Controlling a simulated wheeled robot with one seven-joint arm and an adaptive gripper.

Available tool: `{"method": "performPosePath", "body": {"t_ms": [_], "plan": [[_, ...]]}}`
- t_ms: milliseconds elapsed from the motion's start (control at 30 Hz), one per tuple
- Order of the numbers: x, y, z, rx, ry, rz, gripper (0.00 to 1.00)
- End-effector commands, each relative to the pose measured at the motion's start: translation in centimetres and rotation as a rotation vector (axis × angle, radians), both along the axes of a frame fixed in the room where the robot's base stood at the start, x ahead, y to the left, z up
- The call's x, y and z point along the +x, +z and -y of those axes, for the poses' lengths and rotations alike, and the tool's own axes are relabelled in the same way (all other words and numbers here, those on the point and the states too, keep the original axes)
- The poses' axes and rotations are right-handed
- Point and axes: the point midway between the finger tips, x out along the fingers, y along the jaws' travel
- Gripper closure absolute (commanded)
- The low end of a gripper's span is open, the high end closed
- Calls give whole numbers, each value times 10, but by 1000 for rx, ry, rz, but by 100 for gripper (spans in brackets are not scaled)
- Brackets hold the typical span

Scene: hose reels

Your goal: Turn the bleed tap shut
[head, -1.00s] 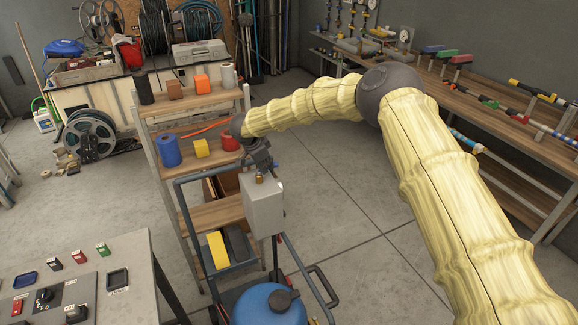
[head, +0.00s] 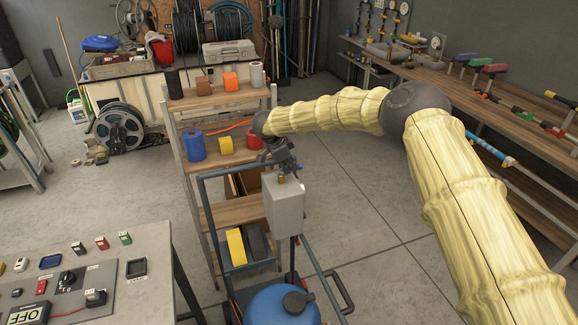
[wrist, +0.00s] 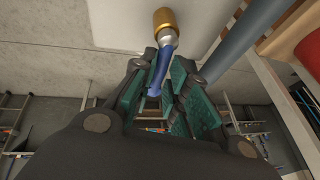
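The bleed tap has a brass body (wrist: 164,22) and a blue lever (wrist: 161,68) in the wrist view. In the head view its brass part (head: 281,178) sits on top of a grey box (head: 285,206). My gripper (wrist: 168,72) has green-padded fingers on either side of the lever. The fingers are partly closed, with a gap between the pads. The lever lies close to the left pad, and contact is unclear. In the head view my gripper (head: 287,168) is just above the box, and its fingers hide part of the tap.
The box stands on a blue-framed cart (head: 331,285) with a blue tank (head: 275,307). A wooden shelf rack (head: 238,214) with blue, yellow and red spools is close behind. A control table (head: 140,235) is at the left. Open floor lies to the right.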

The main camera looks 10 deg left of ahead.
Motion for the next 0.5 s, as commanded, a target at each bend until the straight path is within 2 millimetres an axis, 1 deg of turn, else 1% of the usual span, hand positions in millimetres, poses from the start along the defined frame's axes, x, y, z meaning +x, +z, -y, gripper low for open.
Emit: {"method": "performPosePath", "body": {"t_ms": [33,67,100,367,500], "plan": [[2,3,0,2,0,4,74],[2,3,0,2,0,4,68],[1,3,0,1,0,3,65],[0,1,0,0,1,0,65],[-1,6,-1,0,1,0,65]]}}
